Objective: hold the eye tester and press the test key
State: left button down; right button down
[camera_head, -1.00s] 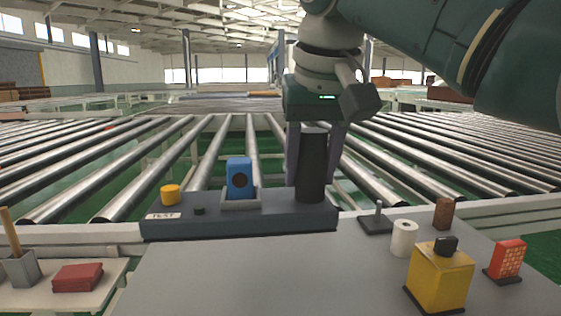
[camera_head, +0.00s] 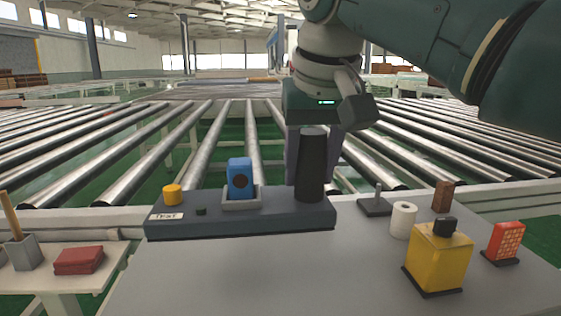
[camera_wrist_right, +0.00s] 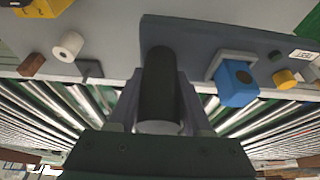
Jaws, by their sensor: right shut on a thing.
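The eye tester is a long dark grey base (camera_head: 270,219) on the grey table. It carries a yellow round key (camera_head: 172,194) beside a TEST label (camera_head: 166,216), a small black knob, a blue block with a dark round eye (camera_head: 239,179) in a grey holder, and an upright black cylinder (camera_head: 312,167) at its right end. My right gripper (camera_head: 314,165) points down with its fingers around the black cylinder, shut on it. The right wrist view shows the cylinder (camera_wrist_right: 160,85) between the fingers, and the blue block (camera_wrist_right: 236,84) beside them. My left gripper is not in view.
To the right on the table (camera_head: 250,280) stand a white roll (camera_head: 403,221), a yellow box (camera_head: 438,258), an orange-red block (camera_head: 504,241), a brown block (camera_head: 443,196) and a dark stand (camera_head: 376,206). A red block (camera_head: 79,260) lies on a left side table. Roller conveyors run behind.

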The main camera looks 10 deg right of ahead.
aim_at(308, 200)
jog(key=shift+f, duration=0.55)
jog(key=shift+f, duration=0.25)
jog(key=shift+f+b, duration=0.3)
jog(key=shift+f, duration=0.2)
jog(key=shift+f, duration=0.35)
jog(key=shift+f+b, duration=0.35)
jog(key=shift+f, duration=0.5)
jog(key=shift+f+b, duration=0.35)
jog(key=shift+f, duration=0.45)
jog(key=shift+f+b, duration=0.5)
jog(key=shift+f, duration=0.7)
jog(key=shift+f, duration=0.35)
